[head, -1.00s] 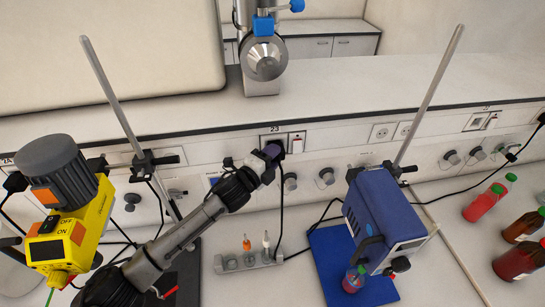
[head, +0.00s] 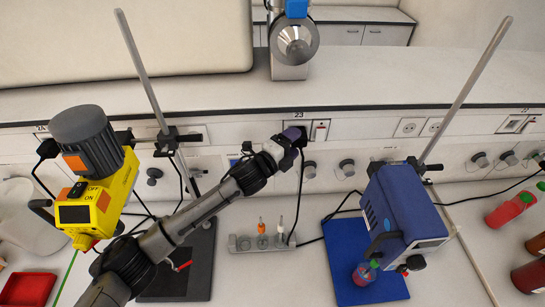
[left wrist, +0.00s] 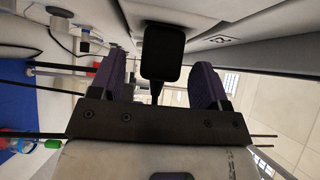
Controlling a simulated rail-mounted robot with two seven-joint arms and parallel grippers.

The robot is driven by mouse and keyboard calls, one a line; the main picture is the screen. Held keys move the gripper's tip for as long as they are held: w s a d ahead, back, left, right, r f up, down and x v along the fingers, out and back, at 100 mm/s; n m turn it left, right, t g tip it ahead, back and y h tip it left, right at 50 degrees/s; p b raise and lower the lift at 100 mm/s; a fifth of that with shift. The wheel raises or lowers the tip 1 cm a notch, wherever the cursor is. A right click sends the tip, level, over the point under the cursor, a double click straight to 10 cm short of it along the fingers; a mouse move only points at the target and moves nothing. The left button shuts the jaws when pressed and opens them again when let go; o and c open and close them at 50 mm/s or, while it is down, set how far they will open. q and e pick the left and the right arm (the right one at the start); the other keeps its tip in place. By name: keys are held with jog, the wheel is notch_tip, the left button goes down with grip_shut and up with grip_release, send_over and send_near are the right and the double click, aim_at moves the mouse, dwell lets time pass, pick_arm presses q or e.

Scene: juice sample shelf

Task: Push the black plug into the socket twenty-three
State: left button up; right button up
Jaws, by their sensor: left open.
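My left gripper (head: 296,136) is at the panel under the label 23 on the bench's back wall. Its purple fingers are open in the left wrist view (left wrist: 160,85). The black plug (left wrist: 163,52) is between the fingers there, with a visible gap on each side. Its cable runs toward the gripper's palm. In the head view the black cable (head: 298,190) hangs from the gripper to the bench. Socket twenty-three is mostly hidden behind the gripper; a white switch (head: 320,131) shows beside it. I cannot tell how deep the plug sits. My right gripper is not in view.
A yellow stirrer (head: 96,205) on a stand is at the left. A blue device (head: 400,212) on a stand is at the right. A small rack (head: 242,243) stands below the socket. Red bottles (head: 510,210) are at the far right.

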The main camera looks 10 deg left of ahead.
pick_arm(q)
jog(key=b+v, duration=0.2)
jog(key=v, duration=1.1)
jog(key=s+a+f+n+g+y+p, duration=0.1)
jog(key=s+f+n+g+y+p, duration=0.15)
jog(key=s+f+n, duration=0.4)
jog(key=s+a+f+n+g+y+p, duration=0.1)
jog(key=s+f+n+y+p, duration=0.3)
jog(key=s+n, duration=0.4)
jog(key=s+a+f+n+g+y+p, duration=0.1)
jog(key=s+a+f+n+g+y, duration=0.1)
jog(key=s, duration=1)
jog(key=s+a+f+n+g+y+p, duration=0.2)
jog(key=s+a+n+g, duration=0.3)
jog(key=s, duration=0.7)
jog(key=shift+a+n+p, duration=0.3)
jog(key=shift+a+n, duration=0.55)
jog(key=shift+a, duration=0.35)
jog(key=shift+s+f+g, duration=0.1)
jog(key=shift+g, duration=0.15)
